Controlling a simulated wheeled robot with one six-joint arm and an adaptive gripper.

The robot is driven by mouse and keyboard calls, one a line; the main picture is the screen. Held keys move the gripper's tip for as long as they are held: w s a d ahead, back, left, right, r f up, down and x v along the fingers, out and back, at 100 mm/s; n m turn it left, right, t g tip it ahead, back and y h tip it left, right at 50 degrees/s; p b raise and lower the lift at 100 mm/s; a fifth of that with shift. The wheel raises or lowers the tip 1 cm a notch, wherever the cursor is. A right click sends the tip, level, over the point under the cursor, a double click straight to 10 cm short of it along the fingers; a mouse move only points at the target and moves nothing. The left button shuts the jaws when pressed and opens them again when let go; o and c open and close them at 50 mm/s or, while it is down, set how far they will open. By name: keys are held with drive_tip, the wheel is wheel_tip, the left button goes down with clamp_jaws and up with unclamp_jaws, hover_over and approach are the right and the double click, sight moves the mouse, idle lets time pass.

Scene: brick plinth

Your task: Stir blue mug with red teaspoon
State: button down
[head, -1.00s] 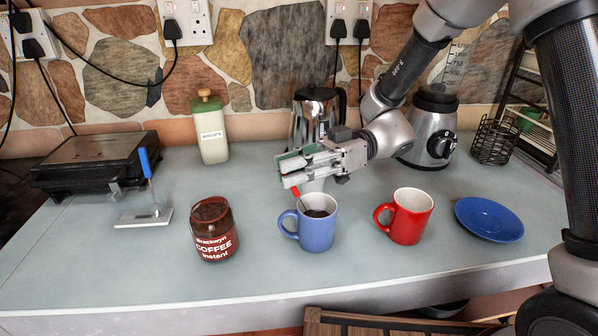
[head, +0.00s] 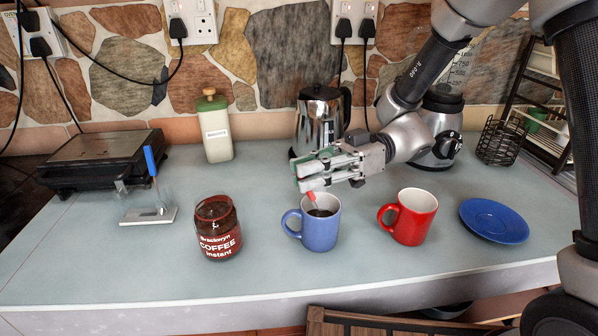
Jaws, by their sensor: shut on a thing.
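The blue mug (head: 320,231) stands upright on the worktop, its handle to the left and dark liquid inside. The red teaspoon (head: 312,198) shows its red handle, leaning slightly left, with its lower end inside the mug. Its bowl is hidden in the mug. My gripper (head: 306,174) is just above the mug, pointing left, shut on the top of the teaspoon's handle. Its fingers hide the upper end of the handle.
A red mug (head: 413,218) stands close on the right, with a blue saucer (head: 494,220) beyond. A coffee jar (head: 217,230) is to the left. A steel pot (head: 318,118) and a blender (head: 440,146) stand behind. The front strip of worktop (head: 330,278) is clear.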

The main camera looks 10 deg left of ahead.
drive_tip(key=shift+a, duration=0.75)
drive_tip(key=shift+r, duration=0.1)
drive_tip(key=s+a+r, duration=0.1)
drive_tip(key=a+r, duration=0.2)
drive_tip(key=r, duration=0.6)
drive_tip(key=shift+a, duration=0.4)
idle(0.4)
drive_tip(key=shift+r, duration=2.5)
